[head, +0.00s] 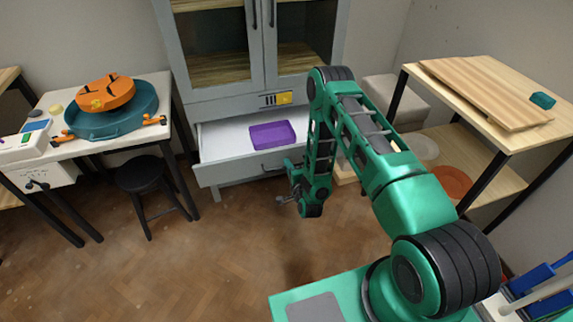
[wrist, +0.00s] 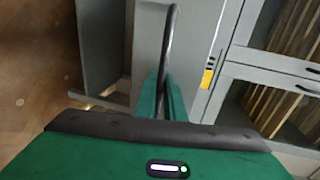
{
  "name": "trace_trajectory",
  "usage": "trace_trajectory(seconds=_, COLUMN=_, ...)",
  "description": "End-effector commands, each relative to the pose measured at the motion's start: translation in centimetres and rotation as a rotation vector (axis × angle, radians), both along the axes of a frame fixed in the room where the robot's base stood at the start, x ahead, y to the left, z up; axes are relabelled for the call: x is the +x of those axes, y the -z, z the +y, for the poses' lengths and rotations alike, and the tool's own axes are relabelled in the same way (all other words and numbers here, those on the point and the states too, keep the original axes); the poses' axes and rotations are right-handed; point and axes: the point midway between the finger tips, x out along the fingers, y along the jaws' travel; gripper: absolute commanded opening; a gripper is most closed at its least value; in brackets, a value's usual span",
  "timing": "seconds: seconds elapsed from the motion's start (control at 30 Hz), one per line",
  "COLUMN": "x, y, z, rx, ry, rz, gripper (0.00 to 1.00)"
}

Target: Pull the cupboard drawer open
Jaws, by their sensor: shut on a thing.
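The cupboard (head: 215,105) is grey with glass doors above. Its wide drawer (head: 222,170) stands pulled out in the head view, with its white inside showing. A purple tray-like thing (head: 271,135) lies in it. My gripper (head: 291,178) is at the right part of the drawer front, partly hidden by my arm. In the wrist view, my gripper (wrist: 166,100) is shut on the dark bar handle (wrist: 170,45) of the drawer, with a green finger on each side of it. The drawer's right end is hidden behind my arm in the head view.
A wooden shelf table (head: 490,80) stands at right. The floor (head: 170,260) before the drawer is clear.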

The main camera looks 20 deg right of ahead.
Motion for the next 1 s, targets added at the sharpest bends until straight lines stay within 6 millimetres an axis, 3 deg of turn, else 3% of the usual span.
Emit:
trace_trajectory(seconds=0.03, x=-0.42, y=0.27, z=0.7, rx=0.008, ry=-0.008, rz=0.01, gripper=0.0)
trace_trajectory(seconds=0.53, x=-0.8, y=0.3, z=0.65, rx=0.011, ry=-0.007, rz=0.011, gripper=0.0)
trace_trajectory(seconds=0.6, x=-0.79, y=0.28, z=0.61, rx=0.01, ry=-0.006, rz=0.01, gripper=0.17)
trace_trajectory(seconds=1.0, x=-1.36, y=-0.03, z=0.14, rx=0.004, ry=-0.001, rz=0.005, gripper=0.17)
